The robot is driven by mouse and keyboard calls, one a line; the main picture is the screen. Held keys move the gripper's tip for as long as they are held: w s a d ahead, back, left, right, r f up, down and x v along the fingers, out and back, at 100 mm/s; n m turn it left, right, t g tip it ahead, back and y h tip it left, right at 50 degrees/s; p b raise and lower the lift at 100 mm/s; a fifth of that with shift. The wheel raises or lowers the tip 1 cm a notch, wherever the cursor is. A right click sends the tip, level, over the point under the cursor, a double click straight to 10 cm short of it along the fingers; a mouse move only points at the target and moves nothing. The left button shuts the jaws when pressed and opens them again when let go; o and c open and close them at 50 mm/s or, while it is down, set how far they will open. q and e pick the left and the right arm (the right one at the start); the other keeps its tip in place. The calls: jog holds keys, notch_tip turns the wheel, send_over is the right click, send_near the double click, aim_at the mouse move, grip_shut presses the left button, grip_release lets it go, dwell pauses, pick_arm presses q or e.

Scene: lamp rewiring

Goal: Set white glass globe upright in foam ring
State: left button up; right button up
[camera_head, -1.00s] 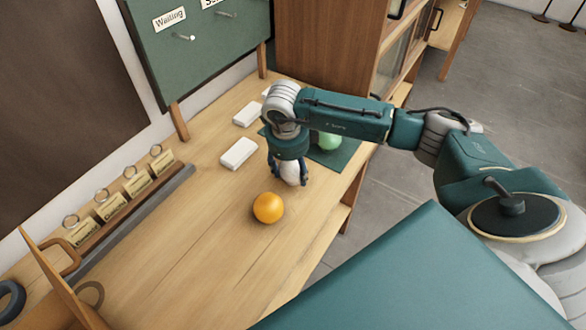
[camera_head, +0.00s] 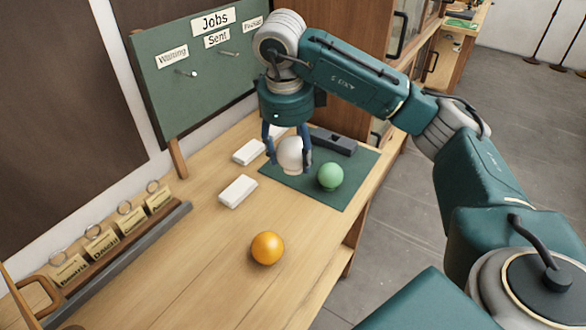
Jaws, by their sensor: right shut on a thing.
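The white glass globe (camera_head: 290,154) is between the fingers of my right gripper (camera_head: 287,150), which is shut on it. The gripper points down, and the globe appears held above the bench, in front of the dark green mat (camera_head: 352,187) in the picture. A narrower pale part shows at the globe's lower end. I cannot make out a foam ring in this view. My left gripper is not in view.
A green globe (camera_head: 330,176) and a dark grey block (camera_head: 333,142) are on the mat. An orange globe (camera_head: 267,248) sits on the wooden bench (camera_head: 200,270). White boxes (camera_head: 238,191) lie left of the mat. A tag rack (camera_head: 115,250) and green board (camera_head: 200,75) stand along the left.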

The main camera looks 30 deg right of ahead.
jog(key=shift+r, duration=0.6)
